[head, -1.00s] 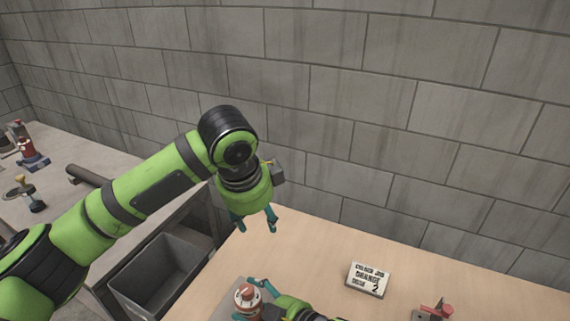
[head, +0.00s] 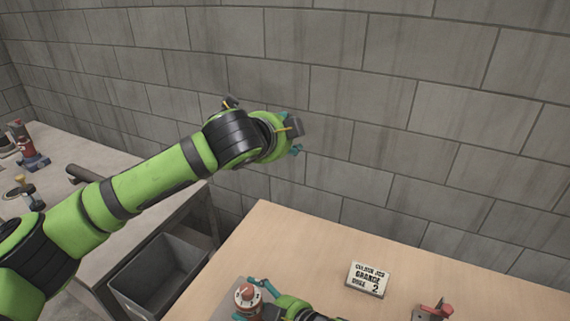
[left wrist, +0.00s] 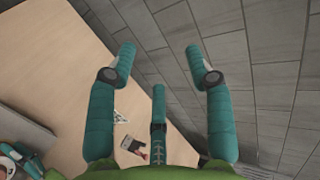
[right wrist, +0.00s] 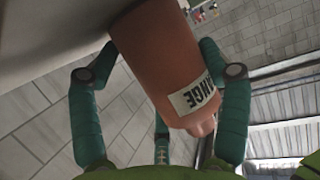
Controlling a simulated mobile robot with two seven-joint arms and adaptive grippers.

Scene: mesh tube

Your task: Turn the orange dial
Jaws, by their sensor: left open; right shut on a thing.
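The orange dial (head: 247,290) stands at the near left of the wooden table, with a white marked ring around its top. In the right wrist view the orange dial (right wrist: 158,60) is a large orange cylinder with a narrow nub and a white label ending in "NGE". My right gripper (head: 255,298) is shut on it, with fingers on both sides. My left gripper (head: 291,134) is raised in front of the wall, away from the dial.
A white sign (head: 368,278) reading "ORANGE" and "2" stands on the table (head: 310,245). A red-topped item (head: 434,310) is at the lower right. A grey bin (head: 160,275) sits left of the table. A grey bench (head: 95,165) holds several small objects. A block wall closes the back.

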